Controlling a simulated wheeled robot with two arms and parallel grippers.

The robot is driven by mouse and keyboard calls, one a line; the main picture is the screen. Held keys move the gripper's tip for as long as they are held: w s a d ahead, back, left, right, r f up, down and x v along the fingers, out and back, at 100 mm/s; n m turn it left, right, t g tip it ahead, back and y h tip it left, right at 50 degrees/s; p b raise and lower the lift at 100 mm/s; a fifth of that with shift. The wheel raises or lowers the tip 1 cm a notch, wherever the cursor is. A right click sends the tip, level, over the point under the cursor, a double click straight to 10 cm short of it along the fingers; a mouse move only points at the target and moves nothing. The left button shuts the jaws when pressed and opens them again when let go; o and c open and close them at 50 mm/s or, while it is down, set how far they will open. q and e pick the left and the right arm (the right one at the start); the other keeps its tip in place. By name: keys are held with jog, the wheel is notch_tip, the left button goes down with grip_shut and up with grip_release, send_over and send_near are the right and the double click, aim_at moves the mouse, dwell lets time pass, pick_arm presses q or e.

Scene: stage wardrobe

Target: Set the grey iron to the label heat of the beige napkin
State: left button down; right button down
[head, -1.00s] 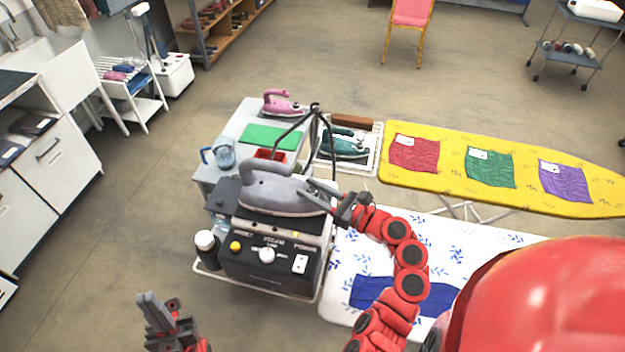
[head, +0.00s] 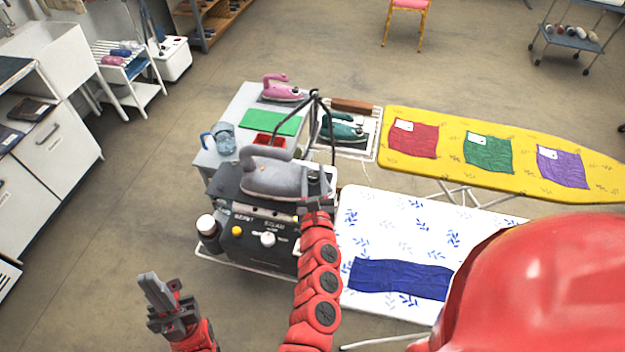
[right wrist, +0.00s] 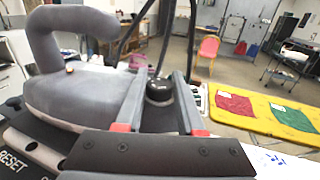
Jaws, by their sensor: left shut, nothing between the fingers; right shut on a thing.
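The grey iron (head: 268,182) rests on top of the black steam station (head: 250,238); it also shows at the left of the right wrist view (right wrist: 75,95). My right gripper (head: 318,203) is at the right end of the station, beside the iron. In the right wrist view its fingers (right wrist: 158,100) are closed around a black round knob (right wrist: 158,88); any marks on the knob are too small to read. My left gripper (head: 158,292) is shut and empty, low in front of the station. I see no beige napkin or its label.
A blue cloth (head: 400,278) lies on the white patterned board (head: 362,215). Red (head: 415,142), green (head: 488,155) and purple (head: 560,170) napkins with white labels lie on the yellow board (head: 390,175). Pink (head: 282,90) and teal (head: 342,130) irons stand behind. Floor at left is clear.

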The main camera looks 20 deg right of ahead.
jog(key=m+g+h+b, duration=0.2)
jog(key=h+b, duration=0.1)
jog(key=b, duration=0.4)
jog(key=m+g+h+b, duration=0.2)
jog(key=m+h+b, duration=0.1)
jog(key=b, duration=0.4)
jog(key=m+g+h+b, duration=0.2)
jog(key=h+b, duration=0.1)
jog(key=b, duration=0.4)
jog(key=shift+w+a+f+m+g, duration=0.1)
jog(key=shift+a+f+m+g, duration=0.2)
jog(key=shift+f, duration=0.1)
jog(key=shift+d+r+m+g+h+b, duration=0.1)
jog(key=shift+r+m+g+h+b, duration=0.1)
jog(key=shift+m+g+h+b, duration=0.45)
jog(key=shift+r, duration=0.1)
jog(key=c, duration=0.5)
grip_release()
jog(key=shift+s+a+b, duration=0.3)
jog(key=shift+b, duration=0.05)
jog(key=b+v, duration=0.3)
jog(key=v, duration=1.3)
jog(key=shift+s+a+b, duration=0.2)
jog(key=shift+a+b, duration=0.1)
